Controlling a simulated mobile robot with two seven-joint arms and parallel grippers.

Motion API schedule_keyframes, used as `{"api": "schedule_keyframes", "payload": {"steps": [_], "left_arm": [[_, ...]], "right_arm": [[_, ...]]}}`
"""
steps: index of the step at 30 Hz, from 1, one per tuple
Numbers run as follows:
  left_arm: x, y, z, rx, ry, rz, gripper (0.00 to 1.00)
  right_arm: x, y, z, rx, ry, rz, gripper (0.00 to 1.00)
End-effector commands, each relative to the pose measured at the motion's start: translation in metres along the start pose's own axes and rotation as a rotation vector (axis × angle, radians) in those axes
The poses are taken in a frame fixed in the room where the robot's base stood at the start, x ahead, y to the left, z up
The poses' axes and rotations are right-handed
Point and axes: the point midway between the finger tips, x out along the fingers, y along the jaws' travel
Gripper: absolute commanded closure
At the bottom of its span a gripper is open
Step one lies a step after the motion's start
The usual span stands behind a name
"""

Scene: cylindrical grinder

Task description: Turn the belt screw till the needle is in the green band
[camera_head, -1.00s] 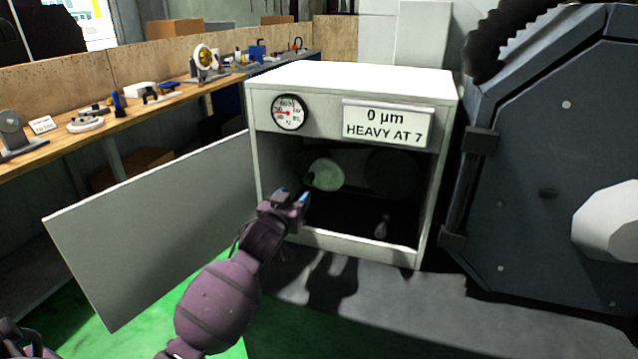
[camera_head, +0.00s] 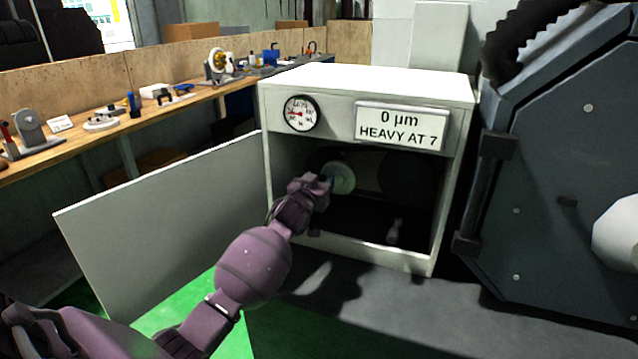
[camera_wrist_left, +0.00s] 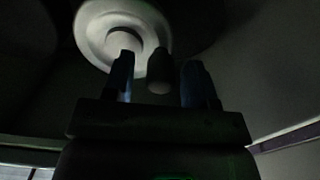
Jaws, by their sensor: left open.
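The white cabinet (camera_head: 375,80) stands open, with a round gauge (camera_head: 300,113) on its front. Its red needle points left; the band colours are too small to tell. Inside is a pale green pulley wheel (camera_head: 341,178), partly behind my left gripper (camera_head: 328,183). It also shows in the left wrist view (camera_wrist_left: 92,28). There, a dark rounded cylinder (camera_wrist_left: 160,68), perhaps the belt screw, appears between the open blue fingertips of my left gripper (camera_wrist_left: 160,82). I cannot tell whether they touch it. My right gripper is not in view.
A sign (camera_head: 402,126) on the cabinet reads "0 µm HEAVY AT 7". The open door (camera_head: 165,215) stands out to the left. A small pale object (camera_head: 393,231) is on the cabinet floor. A dark machine (camera_head: 560,190) stands at the right, a workbench (camera_head: 90,140) at the left.

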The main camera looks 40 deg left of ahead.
Motion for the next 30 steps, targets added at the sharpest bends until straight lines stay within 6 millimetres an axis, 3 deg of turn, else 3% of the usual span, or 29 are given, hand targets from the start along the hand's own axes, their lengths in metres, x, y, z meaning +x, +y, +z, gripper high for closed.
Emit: {"api": "schedule_keyframes", "payload": {"steps": [1,11,20,30], "left_arm": [[0.000,0.000,0.000,0.000,0.000,0.000,0.48],[0.000,0.000,0.000,0.000,-0.001,0.000,0.97],[-0.001,0.000,-0.003,0.045,0.000,-0.001,0.97],[-0.001,0.002,-0.014,0.269,0.001,-0.001,0.97]], "right_arm": [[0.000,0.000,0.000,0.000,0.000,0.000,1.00],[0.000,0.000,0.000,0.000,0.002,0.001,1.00],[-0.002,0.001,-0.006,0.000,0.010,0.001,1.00],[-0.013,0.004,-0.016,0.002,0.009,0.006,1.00]]}}
